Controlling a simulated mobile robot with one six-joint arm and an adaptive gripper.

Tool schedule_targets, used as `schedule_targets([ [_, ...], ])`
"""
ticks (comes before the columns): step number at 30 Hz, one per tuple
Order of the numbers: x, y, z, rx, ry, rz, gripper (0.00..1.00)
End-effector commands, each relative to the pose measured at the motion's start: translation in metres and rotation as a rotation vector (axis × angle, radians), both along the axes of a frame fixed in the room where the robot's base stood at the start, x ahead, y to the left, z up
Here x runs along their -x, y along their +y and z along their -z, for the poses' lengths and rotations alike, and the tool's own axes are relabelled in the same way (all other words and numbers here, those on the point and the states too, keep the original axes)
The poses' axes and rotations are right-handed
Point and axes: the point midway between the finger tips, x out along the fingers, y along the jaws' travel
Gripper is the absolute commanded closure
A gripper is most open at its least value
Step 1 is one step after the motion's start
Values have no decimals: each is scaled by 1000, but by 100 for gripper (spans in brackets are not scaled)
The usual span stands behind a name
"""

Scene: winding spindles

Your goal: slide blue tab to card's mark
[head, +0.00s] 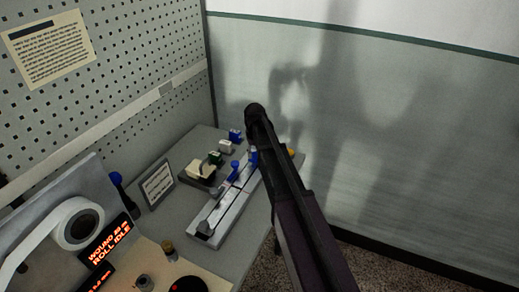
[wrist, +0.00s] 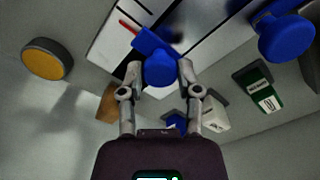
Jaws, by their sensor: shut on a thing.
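A blue tab with a round knob (wrist: 160,68) sits on a pale rail (wrist: 205,22) in the wrist view. My gripper (wrist: 160,72) has its two fingers closed on either side of this knob. A short red line (wrist: 129,25) shows on the rail just beside the tab's flat part. A second blue knob (wrist: 286,36) stands apart, to the right. In the head view the rail (head: 222,212) carries two blue tabs, one nearer (head: 233,171) and one farther (head: 253,157) beside my arm. My fingers are hidden there. A printed card (head: 157,184) stands left of the rail; its text is unreadable.
Green (wrist: 262,92), white (wrist: 214,114) and blue (wrist: 175,123) blocks stand close to the rail. A yellow disc (wrist: 47,59) lies on the other side. A white roll (head: 79,224) and a lit display (head: 107,240) are at the lower left. A wall closes off the back right.

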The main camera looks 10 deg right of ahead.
Motion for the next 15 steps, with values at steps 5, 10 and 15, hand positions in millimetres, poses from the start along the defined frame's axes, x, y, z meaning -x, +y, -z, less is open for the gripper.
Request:
schedule_targets([
  [5, 8, 6, 0, 0, 0, 0, 100],
  [10, 7, 5, 0, 0, 0, 0, 100],
  [15, 7, 5, 0, 0, 0, 0, 21],
])
